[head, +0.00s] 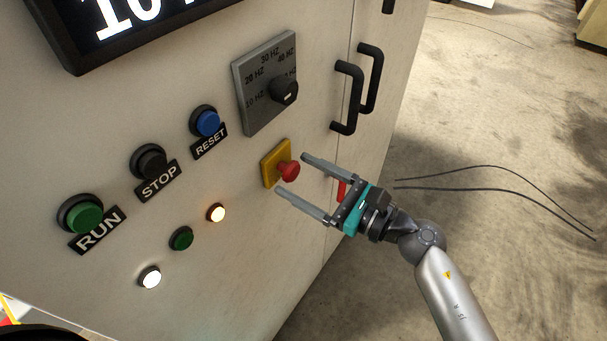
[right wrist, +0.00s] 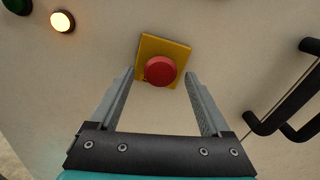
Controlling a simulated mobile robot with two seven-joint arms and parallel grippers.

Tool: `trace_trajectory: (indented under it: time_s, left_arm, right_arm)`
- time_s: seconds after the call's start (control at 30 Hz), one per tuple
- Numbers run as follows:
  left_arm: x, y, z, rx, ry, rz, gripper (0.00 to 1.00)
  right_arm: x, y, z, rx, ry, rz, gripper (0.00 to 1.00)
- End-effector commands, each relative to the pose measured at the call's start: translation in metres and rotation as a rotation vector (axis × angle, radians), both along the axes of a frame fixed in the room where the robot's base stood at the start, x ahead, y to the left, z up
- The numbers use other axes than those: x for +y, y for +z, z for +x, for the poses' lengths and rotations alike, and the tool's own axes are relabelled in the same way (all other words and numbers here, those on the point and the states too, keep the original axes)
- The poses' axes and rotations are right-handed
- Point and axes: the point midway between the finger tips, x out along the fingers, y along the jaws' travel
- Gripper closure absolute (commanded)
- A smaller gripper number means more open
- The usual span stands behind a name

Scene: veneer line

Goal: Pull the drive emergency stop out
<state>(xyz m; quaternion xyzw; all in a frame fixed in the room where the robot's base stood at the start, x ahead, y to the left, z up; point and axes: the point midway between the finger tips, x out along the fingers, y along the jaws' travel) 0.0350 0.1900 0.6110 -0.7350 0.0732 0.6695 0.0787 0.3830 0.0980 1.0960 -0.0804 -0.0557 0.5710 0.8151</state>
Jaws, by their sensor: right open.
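The drive emergency stop is a red mushroom button (head: 288,172) on a yellow plate (head: 269,168), set in the cabinet front. In the right wrist view the red button (right wrist: 161,70) shows ahead, between the lines of the fingers, with the yellow plate (right wrist: 178,52) behind it. My right gripper (head: 291,174) is open and empty, its two fingers reaching toward the button from the right, one above and one below it in the head view. I cannot tell whether the fingertips stand on either side of the button or just short of it. My left gripper is not in view.
Left of the stop are green RUN (head: 84,216), black STOP (head: 151,163) and blue RESET (head: 207,123) buttons. Below are several lamps, with amber (head: 216,212) and white (head: 149,277) lit. A speed dial (head: 284,92) and black door handles (head: 348,97) stand above.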

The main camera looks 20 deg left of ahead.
Motion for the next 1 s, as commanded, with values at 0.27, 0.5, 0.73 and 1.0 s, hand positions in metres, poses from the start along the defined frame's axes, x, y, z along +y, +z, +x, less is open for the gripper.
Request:
trace_trajectory:
  time_s: [0.27,0.5,0.73,1.0]
  left_arm:
    - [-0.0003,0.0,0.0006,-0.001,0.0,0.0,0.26]
    - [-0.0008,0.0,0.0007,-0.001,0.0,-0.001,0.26]
    - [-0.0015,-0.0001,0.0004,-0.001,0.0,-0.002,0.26]
    - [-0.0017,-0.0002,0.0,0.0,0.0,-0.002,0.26]
  right_arm:
    - [-0.0001,-0.0001,0.0001,0.0,0.0,0.0,0.28]
    - [-0.0004,-0.0001,0.0001,0.0,0.0,0.0,0.54]
    - [-0.0005,-0.0001,0.0,0.0,0.0,0.0,0.8]
    - [-0.0006,0.0,0.0001,0.0,0.0,0.0,1.0]
